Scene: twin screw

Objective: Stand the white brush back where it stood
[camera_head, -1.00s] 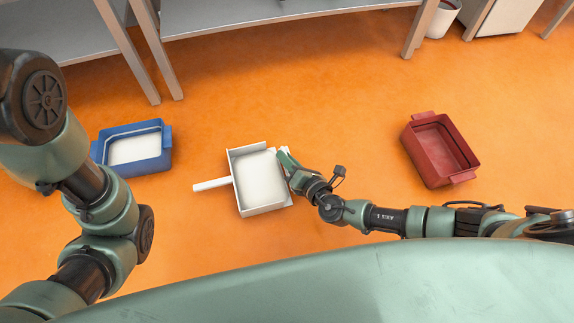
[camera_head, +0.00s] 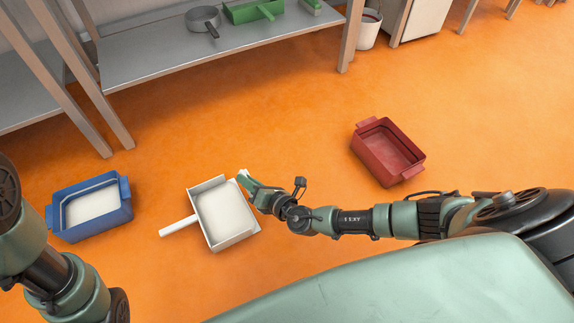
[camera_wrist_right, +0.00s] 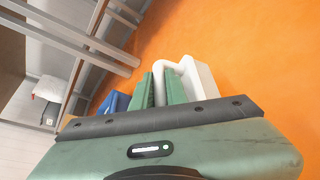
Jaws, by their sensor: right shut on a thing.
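A white dustpan (camera_head: 226,212) lies on the orange floor, its handle pointing left. My right gripper (camera_head: 246,181) is at the dustpan's upper right corner, shut on the white brush (camera_wrist_right: 196,78). In the right wrist view, the brush shows as a pale bent piece between and beside the green fingers (camera_wrist_right: 162,88). In the head view only a small white bit of the brush (camera_head: 242,175) shows past the fingertips; the rest is hidden. I cannot tell whether the brush touches the floor or dustpan. My left arm shows at the left edge, but its gripper is out of view.
A blue bin (camera_head: 122,208) with a white inside stands left of the dustpan. A red bin (camera_head: 388,152) stands to the right. The floor between is clear.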

